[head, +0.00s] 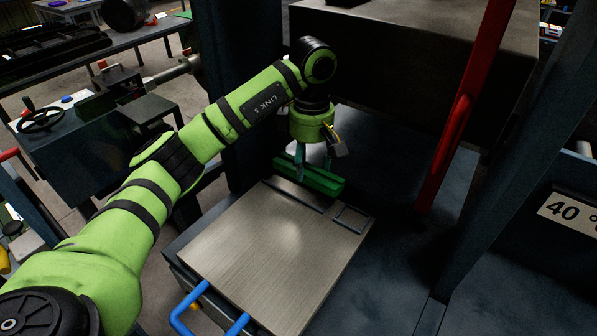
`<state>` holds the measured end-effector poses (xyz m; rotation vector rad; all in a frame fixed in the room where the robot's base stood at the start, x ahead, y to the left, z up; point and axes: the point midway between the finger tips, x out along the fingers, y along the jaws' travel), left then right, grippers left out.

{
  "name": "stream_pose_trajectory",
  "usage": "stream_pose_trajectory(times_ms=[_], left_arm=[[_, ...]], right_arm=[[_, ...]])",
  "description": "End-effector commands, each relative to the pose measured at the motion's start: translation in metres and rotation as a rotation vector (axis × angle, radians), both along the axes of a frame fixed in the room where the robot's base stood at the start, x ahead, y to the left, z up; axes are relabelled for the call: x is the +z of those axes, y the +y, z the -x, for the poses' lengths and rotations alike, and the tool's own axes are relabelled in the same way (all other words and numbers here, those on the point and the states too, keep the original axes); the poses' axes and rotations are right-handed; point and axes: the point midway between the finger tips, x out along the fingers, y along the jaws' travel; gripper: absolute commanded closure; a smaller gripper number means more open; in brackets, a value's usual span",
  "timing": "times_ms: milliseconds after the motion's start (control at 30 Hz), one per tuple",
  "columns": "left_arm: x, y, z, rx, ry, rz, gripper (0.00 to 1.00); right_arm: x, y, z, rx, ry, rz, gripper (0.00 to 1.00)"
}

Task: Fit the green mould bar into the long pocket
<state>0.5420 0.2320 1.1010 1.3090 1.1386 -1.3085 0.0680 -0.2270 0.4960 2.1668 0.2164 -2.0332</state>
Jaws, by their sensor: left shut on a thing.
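The green mould bar (322,181) is held in my left gripper (311,160), which points down over the far end of a metal plate (262,250). The gripper is shut on the bar. The long pocket (294,194) is a narrow dark slot along the plate's far edge. The bar appears just beyond and above this slot, roughly in line with it. The bar's left end appears close to the slot's far rim. I cannot tell the height of the gap. My right gripper is not in view.
A small square pocket (352,217) lies at the plate's far right corner. Blue handles (188,306) stick out at the plate's near end. A red bar (465,110) slants down on the right. A dark press block (410,70) hangs behind my gripper.

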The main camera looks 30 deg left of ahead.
Motion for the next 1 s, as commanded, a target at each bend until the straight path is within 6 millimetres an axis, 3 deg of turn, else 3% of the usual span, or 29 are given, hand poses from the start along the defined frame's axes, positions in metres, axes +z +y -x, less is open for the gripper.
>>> stream_pose_trajectory(times_ms=[100,233,600,967,1000], left_arm=[[-0.009,0.019,-0.004,0.003,0.001,0.002,0.98],[-0.016,0.029,-0.007,-0.001,-0.002,0.001,0.98],[-0.055,0.03,-0.007,-0.002,-0.001,0.0,0.98],[-0.062,0.03,-0.007,-0.002,-0.003,-0.001,0.98],[-0.063,0.03,-0.007,-0.002,-0.001,-0.001,0.43]], right_arm=[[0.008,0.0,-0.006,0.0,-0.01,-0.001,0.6],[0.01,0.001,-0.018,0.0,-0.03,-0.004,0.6],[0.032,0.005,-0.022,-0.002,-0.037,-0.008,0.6],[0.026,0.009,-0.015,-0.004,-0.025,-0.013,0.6],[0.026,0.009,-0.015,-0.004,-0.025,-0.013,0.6]])
